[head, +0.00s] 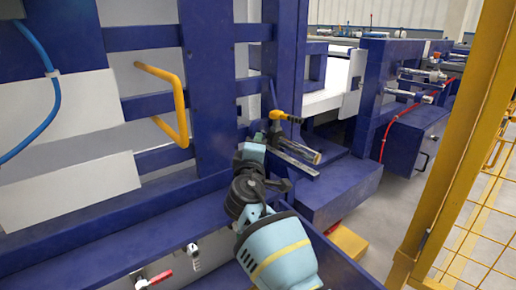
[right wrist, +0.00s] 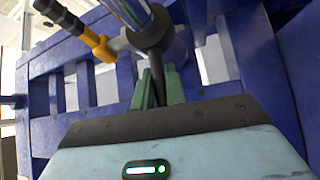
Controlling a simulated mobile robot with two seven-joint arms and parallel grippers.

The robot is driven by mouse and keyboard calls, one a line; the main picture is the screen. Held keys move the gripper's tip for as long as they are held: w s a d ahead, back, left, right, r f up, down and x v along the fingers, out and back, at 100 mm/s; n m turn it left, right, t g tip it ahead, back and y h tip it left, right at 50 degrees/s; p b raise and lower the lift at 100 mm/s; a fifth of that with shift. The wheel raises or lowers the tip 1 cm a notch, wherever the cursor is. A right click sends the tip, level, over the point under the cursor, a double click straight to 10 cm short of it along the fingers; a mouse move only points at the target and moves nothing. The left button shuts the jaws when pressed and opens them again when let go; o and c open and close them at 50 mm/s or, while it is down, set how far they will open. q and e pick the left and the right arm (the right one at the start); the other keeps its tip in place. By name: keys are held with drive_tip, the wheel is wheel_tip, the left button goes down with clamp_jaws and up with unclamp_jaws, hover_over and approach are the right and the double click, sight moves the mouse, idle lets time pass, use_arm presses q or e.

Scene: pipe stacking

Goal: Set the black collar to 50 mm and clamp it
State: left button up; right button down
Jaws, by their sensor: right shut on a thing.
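The black collar (right wrist: 155,32) sits around a shiny rod (right wrist: 128,10) at the top of the right wrist view. My right gripper (right wrist: 159,88) has its green fingers shut on a dark part just below the collar ring, apparently the collar's own stem. A yellow clamp handle with a black grip (right wrist: 98,43) sticks out to the left of the collar. In the head view the yellow handle (head: 284,116) shows above the metal rod (head: 306,151); my right wrist partly hides the collar and fingertips. No scale can be read. My left gripper is not in view.
Dark blue machine frame (head: 205,90) stands close behind and to the left of my right arm. A yellow bent rail (head: 168,95) sticks out at left. A yellow mesh fence (head: 455,170) stands at right. Red-handled valves (head: 155,279) are low at front. Open floor shows at right.

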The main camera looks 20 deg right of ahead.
drive_tip(key=shift+f, duration=0.15)
drive_tip(key=c, duration=1.4)
unclamp_jaws()
drive_tip(key=shift+c, duration=0.2)
